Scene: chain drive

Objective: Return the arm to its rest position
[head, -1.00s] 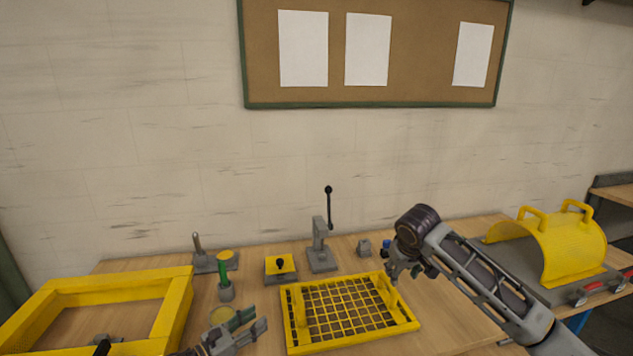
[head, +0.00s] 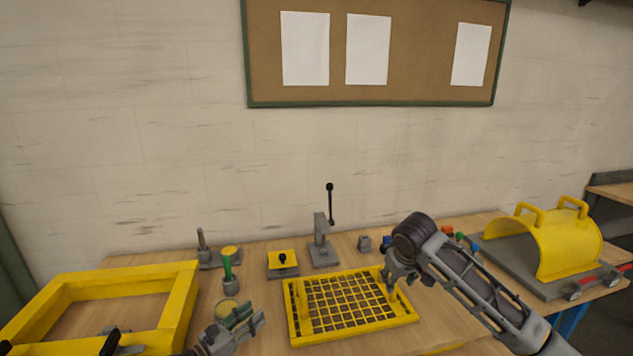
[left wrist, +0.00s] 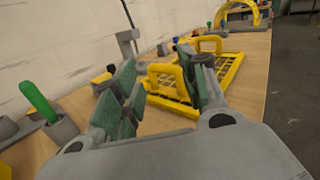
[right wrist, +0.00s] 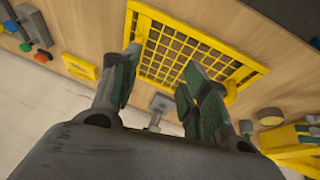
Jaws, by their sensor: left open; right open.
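My left gripper (head: 243,322) is low in the head view, between the yellow frame (head: 180,310) and the yellow basket (head: 350,337). Its green-padded fingers are apart and empty in the left wrist view (left wrist: 158,78), with the basket (left wrist: 232,72) beyond them. My right gripper (head: 398,280) hangs at the right edge of the basket in the head view, partly covered by its own arm. In the right wrist view its fingers (right wrist: 160,70) are apart with nothing between them, and the basket grid (right wrist: 180,55) lies behind them. I cannot tell whether they touch it.
A lever press (head: 322,250), a yellow block with black knob (head: 283,262) and a green-handled tool (head: 227,270) stand behind the basket and left gripper. A yellow guard (head: 560,240) stands at the right. Coloured buttons (head: 460,237) show behind my right arm. Bare wood lies right of the basket.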

